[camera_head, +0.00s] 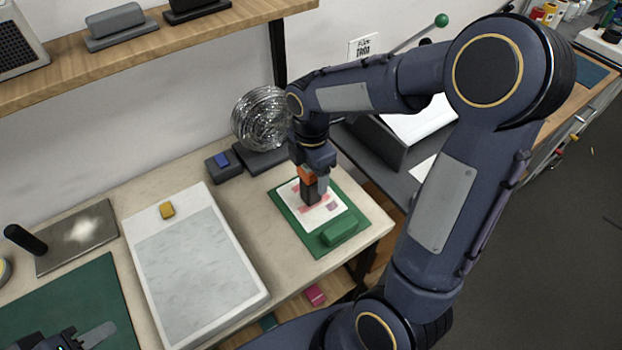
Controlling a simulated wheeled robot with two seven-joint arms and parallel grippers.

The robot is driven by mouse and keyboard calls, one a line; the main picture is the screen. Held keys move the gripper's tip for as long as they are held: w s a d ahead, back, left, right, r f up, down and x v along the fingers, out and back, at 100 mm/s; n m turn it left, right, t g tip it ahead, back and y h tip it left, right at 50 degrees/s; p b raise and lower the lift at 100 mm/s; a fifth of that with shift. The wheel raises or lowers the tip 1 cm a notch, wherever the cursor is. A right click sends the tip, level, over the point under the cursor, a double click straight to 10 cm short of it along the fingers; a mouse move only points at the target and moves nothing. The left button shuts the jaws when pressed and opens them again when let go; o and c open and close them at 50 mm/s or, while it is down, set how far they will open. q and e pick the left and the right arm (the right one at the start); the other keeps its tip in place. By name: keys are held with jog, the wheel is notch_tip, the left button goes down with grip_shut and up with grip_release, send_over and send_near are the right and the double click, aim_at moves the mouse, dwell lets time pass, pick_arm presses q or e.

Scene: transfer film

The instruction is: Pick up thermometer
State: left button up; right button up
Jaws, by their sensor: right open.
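I cannot make out the thermometer for certain. My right gripper (316,190) reaches down over the white printed sheet (338,208) on the green mat (362,225). Its jaws are open. A small orange and dark item (307,174) shows right at the jaws, partly hidden by them; I cannot tell whether it is the thermometer or whether the jaws touch it. My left gripper (85,341) shows only in part at the bottom left, above the dark green mat (75,298). Its opening cannot be judged.
A green block (339,232) lies at the mat's front corner. A wire coil (262,118) stands behind the mat. A grey machine (385,145) stands right, behind my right arm.

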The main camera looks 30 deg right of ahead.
jog(key=shift+c, duration=0.3)
jog(key=c, duration=1.2)
jog(key=shift+r, duration=0.1)
